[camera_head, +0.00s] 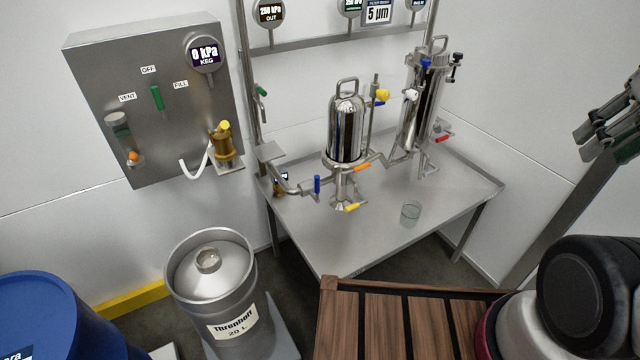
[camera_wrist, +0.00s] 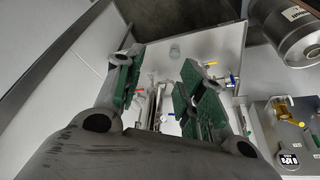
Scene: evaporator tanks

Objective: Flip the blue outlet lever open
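A blue lever (camera_head: 317,186) stands upright on the steel pipe at the left front of the filter table. A small blue lever also shows in the wrist view (camera_wrist: 233,80), just right of my gripper's right finger. A second blue handle (camera_head: 426,62) sits high on the right filter housing. My gripper (camera_head: 600,130) is at the right edge of the head view, well away from the levers. In the wrist view my gripper (camera_wrist: 163,65) has its two green-padded fingers spread apart with nothing held between them. The fingers hide part of the pipework.
The steel table (camera_head: 350,240) carries two filter housings, orange, yellow and red levers and a glass beaker (camera_head: 410,213). A wall panel (camera_head: 150,100) hangs left. A wooden slatted surface (camera_head: 400,325) is in front.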

